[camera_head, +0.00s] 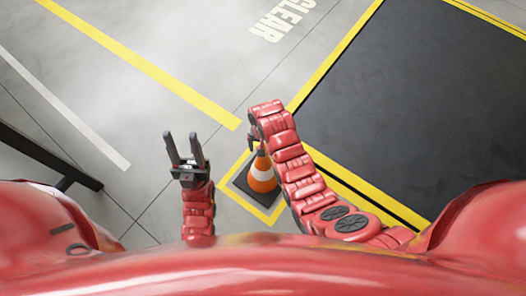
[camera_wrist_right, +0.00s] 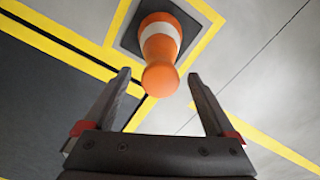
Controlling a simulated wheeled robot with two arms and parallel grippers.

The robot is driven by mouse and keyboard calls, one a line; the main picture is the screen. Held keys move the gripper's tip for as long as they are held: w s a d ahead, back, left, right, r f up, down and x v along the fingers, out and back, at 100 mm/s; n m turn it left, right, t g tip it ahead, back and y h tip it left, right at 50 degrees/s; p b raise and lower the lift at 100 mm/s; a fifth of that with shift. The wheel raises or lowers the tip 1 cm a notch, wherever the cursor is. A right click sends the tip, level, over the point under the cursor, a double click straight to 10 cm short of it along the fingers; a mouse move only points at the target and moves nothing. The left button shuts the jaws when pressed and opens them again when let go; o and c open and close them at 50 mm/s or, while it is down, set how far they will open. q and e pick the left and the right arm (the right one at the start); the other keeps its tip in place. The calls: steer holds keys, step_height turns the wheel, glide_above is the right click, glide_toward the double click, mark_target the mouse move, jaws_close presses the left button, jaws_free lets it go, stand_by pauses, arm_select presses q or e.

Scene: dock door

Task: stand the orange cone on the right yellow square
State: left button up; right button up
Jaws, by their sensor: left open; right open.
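The orange cone (camera_head: 262,172) with white bands stands upright on its dark base inside a yellow square outline (camera_head: 242,204). My right arm hides part of the cone and of the square's right side. In the right wrist view the cone (camera_wrist_right: 159,48) shows its orange tip toward the camera. My right gripper (camera_wrist_right: 159,76) is open, its two fingers apart on either side of the cone's tip; nothing is gripped. In the head view it is mostly hidden behind its own arm. My left gripper (camera_head: 181,136) is open and empty, left of the cone.
A dark floor area (camera_head: 410,110) bordered in yellow lies at the right. A yellow line (camera_head: 150,68) and a white line (camera_head: 65,108) cross the grey floor at the left. A dark bar (camera_head: 45,155) stands at the far left. Floor left of the cone is clear.

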step_height(320, 180, up, 6)
steer(key=shift+f+p, duration=0.1)
steer(key=shift+p, duration=0.3)
